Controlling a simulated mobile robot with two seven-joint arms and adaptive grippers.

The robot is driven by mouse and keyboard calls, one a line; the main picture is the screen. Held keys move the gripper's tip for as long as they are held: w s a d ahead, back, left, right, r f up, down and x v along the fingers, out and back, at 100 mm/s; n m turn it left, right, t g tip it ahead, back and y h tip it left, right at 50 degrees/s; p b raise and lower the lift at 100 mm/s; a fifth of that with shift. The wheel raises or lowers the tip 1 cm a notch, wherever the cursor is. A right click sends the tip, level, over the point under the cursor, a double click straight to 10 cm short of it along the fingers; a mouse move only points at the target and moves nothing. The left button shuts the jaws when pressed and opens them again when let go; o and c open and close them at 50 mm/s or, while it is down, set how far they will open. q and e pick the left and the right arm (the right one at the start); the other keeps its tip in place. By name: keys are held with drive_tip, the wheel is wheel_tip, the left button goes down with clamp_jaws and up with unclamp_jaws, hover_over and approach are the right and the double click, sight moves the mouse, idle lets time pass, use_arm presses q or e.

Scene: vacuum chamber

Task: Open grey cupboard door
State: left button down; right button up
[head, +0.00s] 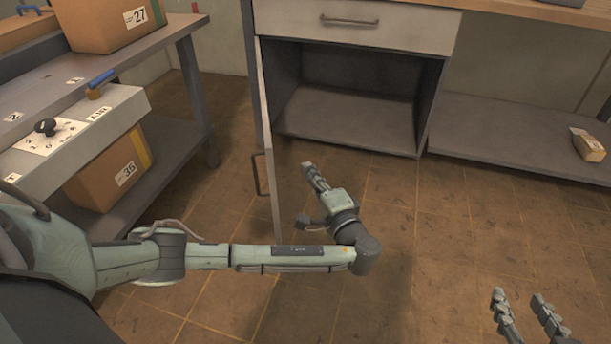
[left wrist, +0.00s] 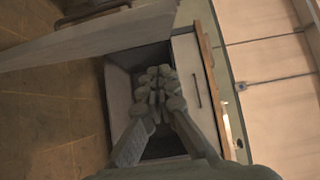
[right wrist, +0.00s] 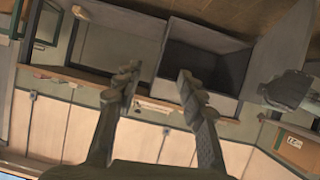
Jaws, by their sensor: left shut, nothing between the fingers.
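The grey cupboard door (head: 269,130) stands wide open, seen nearly edge-on in the head view, with its bar handle (head: 258,174) on its left side. The open cupboard (head: 350,98) is empty inside. My left gripper (head: 309,172) is shut and empty, to the right of the door, on its inner side, in front of the opening. In the left wrist view the door (left wrist: 90,42) crosses the upper left, apart from the fingers (left wrist: 155,82). My right gripper (head: 518,297) is open and empty over the floor at lower right. The right wrist view shows the door (right wrist: 277,50) too.
A drawer (head: 357,24) with a handle is above the opening. A low shelf (head: 510,163) with a small box (head: 588,145) extends right. At left stands a workbench (head: 196,100) with cardboard boxes and a control panel (head: 45,140). The tiled floor ahead is clear.

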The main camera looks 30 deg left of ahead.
use_arm(q)
drive_tip(key=w+a, duration=0.1)
drive_tip(key=a, duration=0.7)
drive_tip(key=shift+w+a, duration=0.15)
drive_tip(key=shift+a, duration=0.05)
use_arm(e)
drive_tip(key=shift+w+a+r, duration=0.1)
drive_tip(key=shift+a+r, duration=0.05)
drive_tip(key=shift+r, duration=0.15)
